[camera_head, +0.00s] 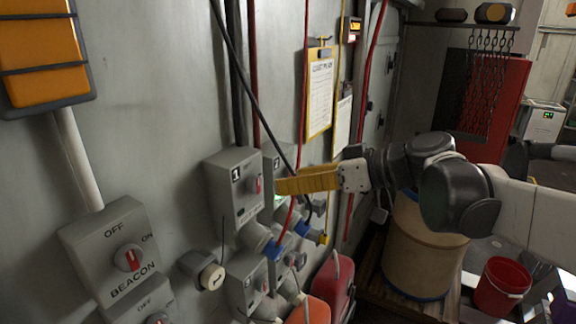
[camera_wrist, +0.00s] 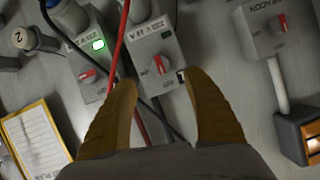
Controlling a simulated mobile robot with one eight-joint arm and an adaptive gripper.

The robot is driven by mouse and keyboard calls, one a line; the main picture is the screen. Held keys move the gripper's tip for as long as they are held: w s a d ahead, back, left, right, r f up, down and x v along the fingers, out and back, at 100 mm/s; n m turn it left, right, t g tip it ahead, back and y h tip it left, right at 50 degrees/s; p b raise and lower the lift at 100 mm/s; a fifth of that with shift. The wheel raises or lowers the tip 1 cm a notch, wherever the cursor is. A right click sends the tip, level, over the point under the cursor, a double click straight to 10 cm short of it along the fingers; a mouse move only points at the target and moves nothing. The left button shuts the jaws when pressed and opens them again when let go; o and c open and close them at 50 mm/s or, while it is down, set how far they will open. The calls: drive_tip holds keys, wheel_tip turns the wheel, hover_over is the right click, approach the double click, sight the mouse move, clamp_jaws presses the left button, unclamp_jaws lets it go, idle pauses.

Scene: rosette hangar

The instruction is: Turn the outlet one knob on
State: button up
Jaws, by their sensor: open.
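The outlet one box (camera_head: 222,192) is grey, marked "1", and fixed to the wall at the centre left in the head view. Its red knob (camera_head: 256,184) is on the front face. In the wrist view the red knob (camera_wrist: 157,65) shows just beyond and between the fingertips, with the "1" label beside it. My gripper (camera_head: 279,185) has yellow fingers and reaches the box from the right. In the wrist view the gripper (camera_wrist: 163,80) is open, one finger on each side of the knob and nothing held. I cannot tell whether the fingers touch it.
A neighbouring outlet box (camera_wrist: 90,62) has a red knob and a lit green lamp. Black and red cables hang close to my fingers. A beacon switch box (camera_head: 112,250) is at lower left. A barrel (camera_head: 420,250) and red bucket (camera_head: 500,287) stand at right.

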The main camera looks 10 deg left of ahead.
sight(258, 186)
drive_tip(key=p+x, duration=0.1)
drive_tip(key=x, duration=0.8)
drive_tip(key=shift+a+f+p, duration=0.15)
drive_tip(key=shift+a+p, duration=0.05)
drive_tip(key=shift+p, duration=0.2)
drive_tip(key=c, duration=1.2)
